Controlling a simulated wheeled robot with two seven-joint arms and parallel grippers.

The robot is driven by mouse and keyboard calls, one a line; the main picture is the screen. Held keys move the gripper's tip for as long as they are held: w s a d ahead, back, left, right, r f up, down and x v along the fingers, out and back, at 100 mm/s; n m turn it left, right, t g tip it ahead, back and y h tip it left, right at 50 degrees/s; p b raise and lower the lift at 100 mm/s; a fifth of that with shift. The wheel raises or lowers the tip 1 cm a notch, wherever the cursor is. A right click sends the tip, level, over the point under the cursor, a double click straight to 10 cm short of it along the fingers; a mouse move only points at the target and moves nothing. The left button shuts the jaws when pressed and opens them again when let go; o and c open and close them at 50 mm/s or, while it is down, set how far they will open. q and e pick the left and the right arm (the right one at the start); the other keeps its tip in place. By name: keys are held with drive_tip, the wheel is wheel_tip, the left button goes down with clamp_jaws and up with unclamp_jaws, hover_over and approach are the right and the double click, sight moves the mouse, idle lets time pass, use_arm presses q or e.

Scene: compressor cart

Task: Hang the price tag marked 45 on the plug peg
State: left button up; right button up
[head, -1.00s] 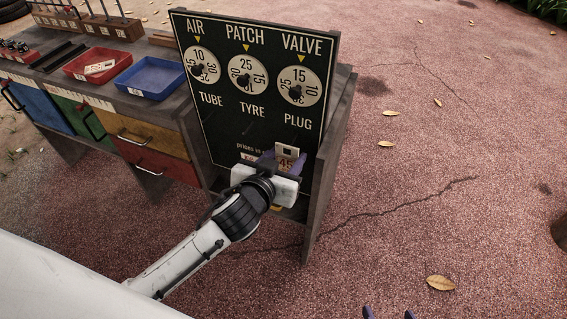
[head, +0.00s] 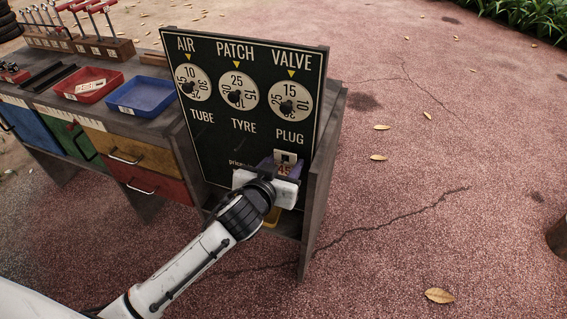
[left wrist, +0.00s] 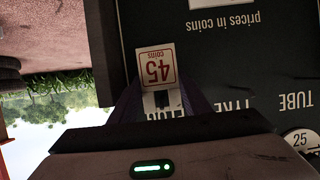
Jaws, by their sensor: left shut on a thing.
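The price tag marked 45 (left wrist: 156,66), a white card with red print, shows upside down in the left wrist view. My left gripper (left wrist: 160,95) is shut on its end, between purple fingers. In the head view the tag (head: 286,157) stands upright just under the word PLUG on the black price board (head: 222,140). My left gripper (head: 280,166) is in front of the board there. The plug peg is not visible; the gripper and tag cover that area. I cannot tell whether the tag touches the board. My right gripper is out of view.
The board has three round dials under AIR, PATCH and VALVE. To its left, a blue tray (head: 119,108) and a red tray (head: 78,99) stand on the cart top, above coloured drawers. A yellow thing (head: 273,216) shows below my gripper. The ground to the right is mostly clear.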

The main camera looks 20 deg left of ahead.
use_arm(q)
drive_tip(key=shift+w, duration=0.2)
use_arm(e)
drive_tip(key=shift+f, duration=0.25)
